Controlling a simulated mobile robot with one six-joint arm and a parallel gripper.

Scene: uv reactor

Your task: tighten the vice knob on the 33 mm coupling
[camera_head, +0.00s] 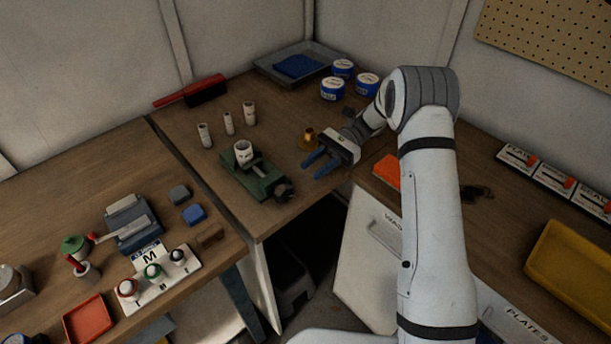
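A green vice (254,180) sits on the middle bench near its front edge. A white cylindrical coupling (243,151) stands upright at the vice's back end; I cannot tell how firmly the jaws hold it. The dark vice knob (284,191) is at the vice's front right end, by the bench edge. My gripper (312,166) has blue fingers, parted and empty, to the right of the vice and apart from the knob. Several more white couplings, such as one upright at the left (205,135), stand behind the vice. I cannot read any sizes.
A brass-coloured piece (308,139) stands close behind my gripper. Several blue-and-white tins (343,68) and a grey tray (267,68) are at the back. A red-handled brush (205,90) lies at the back left. The bench's front edge drops into a dark gap.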

